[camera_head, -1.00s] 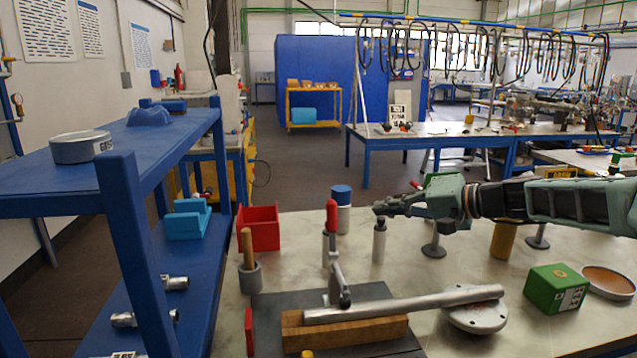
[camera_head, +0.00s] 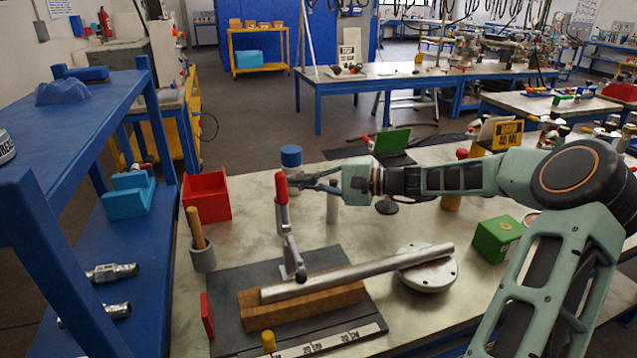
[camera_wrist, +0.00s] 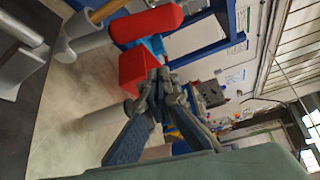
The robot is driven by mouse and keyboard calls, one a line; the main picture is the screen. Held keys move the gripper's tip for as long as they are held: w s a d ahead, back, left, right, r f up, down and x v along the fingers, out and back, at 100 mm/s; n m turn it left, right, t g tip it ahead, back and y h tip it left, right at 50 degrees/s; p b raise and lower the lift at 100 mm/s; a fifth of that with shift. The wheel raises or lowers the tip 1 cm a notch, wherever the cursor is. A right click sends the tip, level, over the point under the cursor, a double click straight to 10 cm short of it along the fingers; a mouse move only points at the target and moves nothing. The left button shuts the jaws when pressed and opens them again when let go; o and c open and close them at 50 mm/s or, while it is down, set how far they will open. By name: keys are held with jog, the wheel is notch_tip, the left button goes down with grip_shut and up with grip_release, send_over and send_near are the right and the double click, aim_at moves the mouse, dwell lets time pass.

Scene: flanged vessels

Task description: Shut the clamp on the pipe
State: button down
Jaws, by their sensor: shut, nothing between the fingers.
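The clamp (camera_head: 290,245) is a grey metal lever with a red handle (camera_head: 281,188) standing nearly upright. Its lower end is at the pipe (camera_head: 365,270), near the pipe's left part; I cannot tell whether it presses on it. The pipe is a grey tube lying on a wooden block (camera_head: 300,303), its right end over a round flange (camera_head: 427,272). My gripper (camera_head: 298,182) is shut and empty, just right of the red handle in the head view. In the wrist view the handle (camera_wrist: 146,23) lies beyond the fingertips (camera_wrist: 160,78); contact is unclear.
A grey cup with a wooden-handled tool (camera_head: 202,257) and a red bin (camera_head: 207,196) stand left of the clamp. A blue-capped bottle (camera_head: 290,157) and a grey cylinder (camera_head: 333,205) are behind. A green box (camera_head: 497,238) is at right. A blue shelf (camera_head: 75,215) borders the left.

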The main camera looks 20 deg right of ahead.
aim_at(286, 187)
jog(key=shift+s+a+r, duration=0.2)
jog(key=shift+s+a, duration=0.3)
jog(key=shift+s, duration=0.3)
jog(key=shift+s+a+r, duration=0.2)
jog(key=shift+s+a, duration=0.25)
jog(key=shift+s, duration=0.3)
jog(key=shift+s+r+p, duration=0.2)
jog(key=shift+s+p, duration=0.25)
jog(key=shift+s, duration=0.05)
jog(key=shift+s+r+p, duration=0.2)
jog(key=shift+s+p, duration=0.2)
jog(key=shift+s, duration=0.1)
jog(key=shift+s+f, duration=0.15)
jog(key=shift+s, duration=0.05)
